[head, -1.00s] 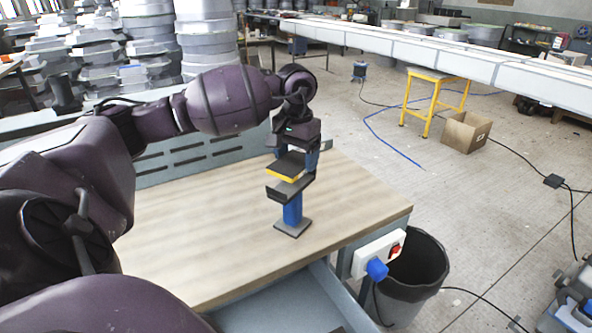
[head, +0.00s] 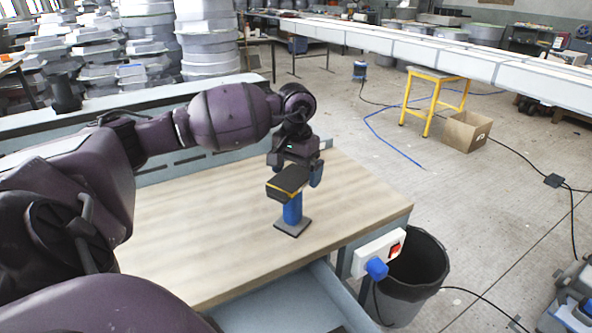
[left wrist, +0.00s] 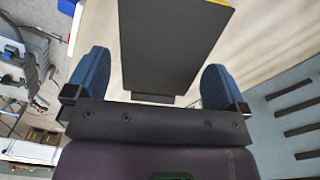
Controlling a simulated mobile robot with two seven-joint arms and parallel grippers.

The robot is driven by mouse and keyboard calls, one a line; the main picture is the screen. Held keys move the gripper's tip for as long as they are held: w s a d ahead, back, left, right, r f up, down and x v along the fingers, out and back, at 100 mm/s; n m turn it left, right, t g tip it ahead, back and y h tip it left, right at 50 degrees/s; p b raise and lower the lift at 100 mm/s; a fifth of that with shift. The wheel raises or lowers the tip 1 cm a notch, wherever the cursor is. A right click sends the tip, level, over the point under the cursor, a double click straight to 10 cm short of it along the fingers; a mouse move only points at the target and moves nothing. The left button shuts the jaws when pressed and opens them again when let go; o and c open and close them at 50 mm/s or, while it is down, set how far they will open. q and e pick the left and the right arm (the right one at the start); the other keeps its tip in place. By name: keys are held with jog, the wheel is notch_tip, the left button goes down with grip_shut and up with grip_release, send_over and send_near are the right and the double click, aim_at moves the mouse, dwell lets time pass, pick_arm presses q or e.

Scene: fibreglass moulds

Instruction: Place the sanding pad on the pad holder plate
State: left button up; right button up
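The sanding pad (head: 289,177) is a dark slab with a thin yellow edge. It lies flat on the pad holder plate (head: 273,194), which is mostly hidden under it. The holder has a blue post (head: 292,209) and a grey square base on the wooden table. My left gripper (head: 296,173) is just behind and above the pad. In the left wrist view its blue fingers (left wrist: 155,85) stand wide apart on either side of the dark pad (left wrist: 172,45), with a narrow gap at the left. My right gripper is in neither view.
The wooden table top (head: 200,215) is bare around the holder. A power socket box (head: 378,254) with a blue plug is on the table's front right corner, beside a black bin (head: 415,270). A grey slotted panel runs along the table's back edge.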

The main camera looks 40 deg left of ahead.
aim_at(296, 174)
pick_arm(q)
notch_tip(296, 174, up, 12)
jog(key=shift+r, duration=0.15)
dwell(0.5)
dwell(0.6)
